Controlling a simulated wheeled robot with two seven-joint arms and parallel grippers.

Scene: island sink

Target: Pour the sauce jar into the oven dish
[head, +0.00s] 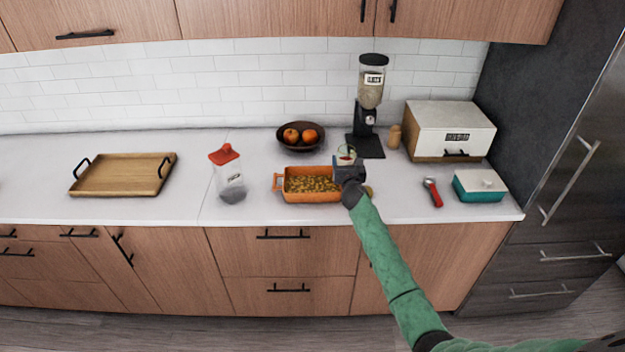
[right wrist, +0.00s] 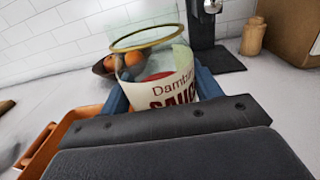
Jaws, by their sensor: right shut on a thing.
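The sauce jar (head: 345,156) is a clear glass jar with a gold rim and a cream label with red lettering. In the right wrist view the jar (right wrist: 168,88) stands roughly upright, and its mouth looks open. My right gripper (head: 346,172) is shut on the jar, one blue finger on each side of it. The oven dish (head: 309,197) is orange with handles and holds a yellowish-brown food. It sits on the counter, with the gripper and jar at its right end. The dish's right side is partly hidden by my gripper. My left gripper does not show.
A dispenser (head: 369,105) and a bread box (head: 449,131) stand behind right. A red-handled tool (head: 432,191) and teal box (head: 480,187) lie right. A wooden tray (head: 124,176) is far left.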

